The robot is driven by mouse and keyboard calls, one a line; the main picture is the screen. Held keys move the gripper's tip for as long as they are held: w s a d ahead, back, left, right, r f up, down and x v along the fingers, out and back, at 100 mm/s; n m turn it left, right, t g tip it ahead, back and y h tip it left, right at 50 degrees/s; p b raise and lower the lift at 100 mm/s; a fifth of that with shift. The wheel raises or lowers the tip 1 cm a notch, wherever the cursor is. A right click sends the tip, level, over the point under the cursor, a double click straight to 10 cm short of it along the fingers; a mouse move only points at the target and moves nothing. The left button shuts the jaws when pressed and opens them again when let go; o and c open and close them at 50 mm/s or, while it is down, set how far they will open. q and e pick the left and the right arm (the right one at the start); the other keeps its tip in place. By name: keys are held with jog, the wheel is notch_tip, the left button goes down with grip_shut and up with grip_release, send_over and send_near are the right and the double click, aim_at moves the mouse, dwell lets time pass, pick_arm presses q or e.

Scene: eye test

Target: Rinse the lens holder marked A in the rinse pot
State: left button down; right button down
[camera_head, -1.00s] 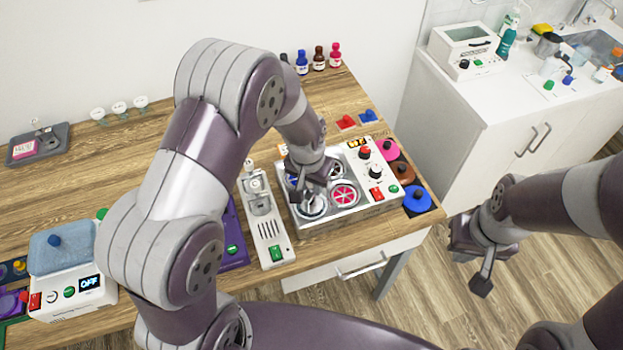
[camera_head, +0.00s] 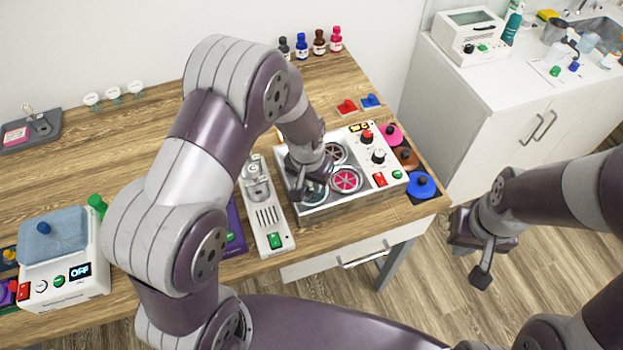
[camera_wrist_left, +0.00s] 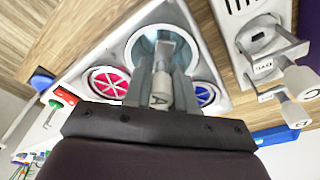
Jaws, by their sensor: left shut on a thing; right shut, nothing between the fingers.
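The lens holder (camera_wrist_left: 160,98), with a grey tab marked A, is clamped between the fingers of my left gripper (camera_wrist_left: 162,85). In the head view my left gripper (camera_head: 308,184) is at the front left of the white tinting station. Below it is a round metal-rimmed pot (camera_wrist_left: 132,44) with pale, clear-looking contents, apparently the rinse pot; its near rim also shows in the head view (camera_head: 314,198). The holder's lower end overlaps the pot opening; I cannot tell how deep it is. My right gripper (camera_head: 482,262) is shut and empty, out over the floor.
A pink-red pot (camera_head: 346,180) is right of the gripper; a blue pot (camera_wrist_left: 205,94) shows in the wrist view. Control knobs (camera_head: 378,156) and coloured lids (camera_head: 421,186) lie further right. A white stand (camera_head: 264,212) is close on the left. Grey-tabbed holders, one marked C (camera_wrist_left: 306,88), stand nearby.

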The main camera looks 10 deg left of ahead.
pick_arm(q)
jog(key=shift+f+b, duration=0.3)
jog(key=shift+f, duration=0.2)
jog(key=shift+r+p, duration=0.2)
jog(key=shift+p, duration=0.25)
dwell(1.5)
jog(key=shift+f, duration=0.2)
dwell(0.6)
jog(key=shift+r, duration=0.1)
notch_tip(320, 180, up, 8)
jog(key=p, duration=0.6)
jog(key=shift+f, duration=0.35)
dwell(1.1)
